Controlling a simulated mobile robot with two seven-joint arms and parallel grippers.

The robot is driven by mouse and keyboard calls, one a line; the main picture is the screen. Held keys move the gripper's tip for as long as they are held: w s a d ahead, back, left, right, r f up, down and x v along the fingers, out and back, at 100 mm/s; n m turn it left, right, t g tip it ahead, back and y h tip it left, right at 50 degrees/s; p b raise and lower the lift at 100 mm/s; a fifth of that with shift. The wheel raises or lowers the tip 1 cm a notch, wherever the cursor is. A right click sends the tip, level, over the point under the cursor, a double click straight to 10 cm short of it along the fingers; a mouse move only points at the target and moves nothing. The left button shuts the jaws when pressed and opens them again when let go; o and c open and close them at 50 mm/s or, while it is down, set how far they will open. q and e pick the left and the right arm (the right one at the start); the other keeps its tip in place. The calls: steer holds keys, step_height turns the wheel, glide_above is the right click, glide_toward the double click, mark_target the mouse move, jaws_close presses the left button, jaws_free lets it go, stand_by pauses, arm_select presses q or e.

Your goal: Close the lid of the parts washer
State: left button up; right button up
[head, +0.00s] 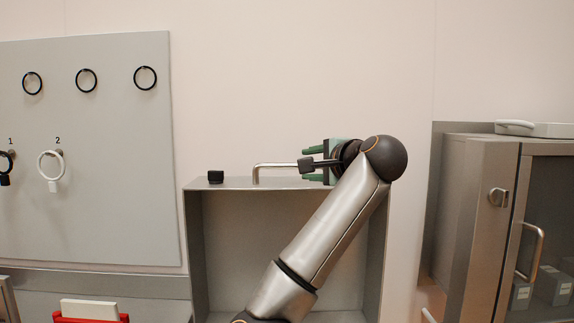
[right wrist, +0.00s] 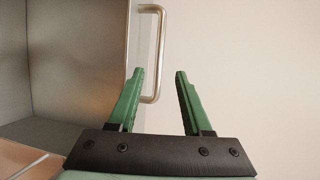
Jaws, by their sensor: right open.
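A grey, hollow, box-like metal part, apparently the raised lid of the parts washer (head: 194,245), stands upright with its open side facing me in the head view. A bent metal handle (head: 268,165) sticks up from its top edge; it also shows in the right wrist view (right wrist: 161,45). My right gripper (head: 308,165) is open at the handle's right end, its green fingers pointing left. In the right wrist view my right gripper (right wrist: 159,74) has the bar showing between its fingertips; contact cannot be told. My left gripper is not in view.
A small black block (head: 216,177) sits on the top edge, left of the handle. A grey board (head: 100,120) with hanging rings is at left. A red-and-white object (head: 90,312) is at lower left. A metal cabinet (head: 480,220) with a glazed door stands at right.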

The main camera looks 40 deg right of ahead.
mark_target(291, 166)
steer(key=p+x, duration=0.2)
steer(key=x, duration=0.9)
steer(key=shift+s+f, duration=0.1)
steer(key=shift+f, duration=0.05)
jaws_close()
stand_by(1.0)
